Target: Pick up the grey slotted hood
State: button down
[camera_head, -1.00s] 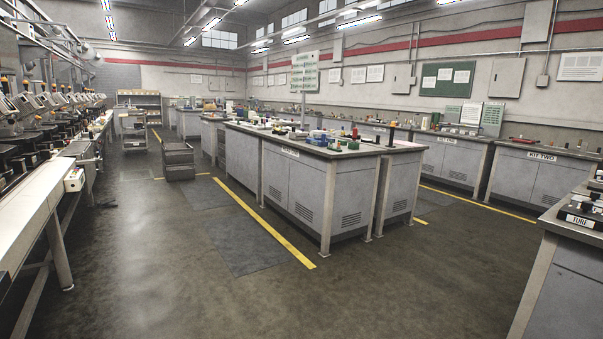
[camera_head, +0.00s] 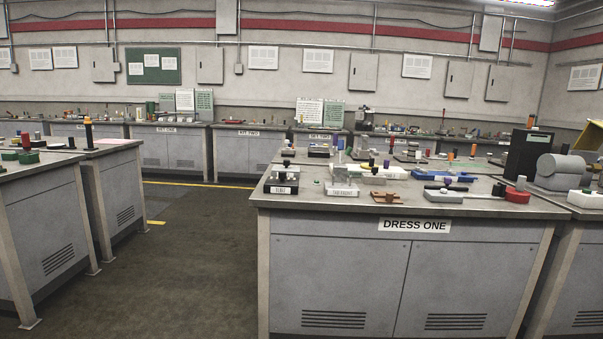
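I cannot pick out a grey slotted hood for certain. Many small parts stand on the bench labelled DRESS ONE (camera_head: 340,285), too small to tell apart surely. A rounded grey object (camera_head: 562,168) stands at the right end of the benches; I see no clear slots in it. A light grey block (camera_head: 342,188) with a label sits near the front left edge of the DRESS ONE bench. My gripper is not in view.
Another grey cabinet bench (camera_head: 40,235) stands at the left. Dark open floor (camera_head: 190,270) lies between it and DRESS ONE. A row of wall benches (camera_head: 235,142) runs along the back. A black box (camera_head: 529,155) stands on the right, beside the rounded grey object.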

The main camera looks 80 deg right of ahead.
aim_at(292, 171)
jog(key=z, duration=2.3)
jog(key=i+j, duration=0.1)
jog(key=i, duration=1.25)
jog(key=i+j, duration=0.1)
jog(key=i, duration=1.25)
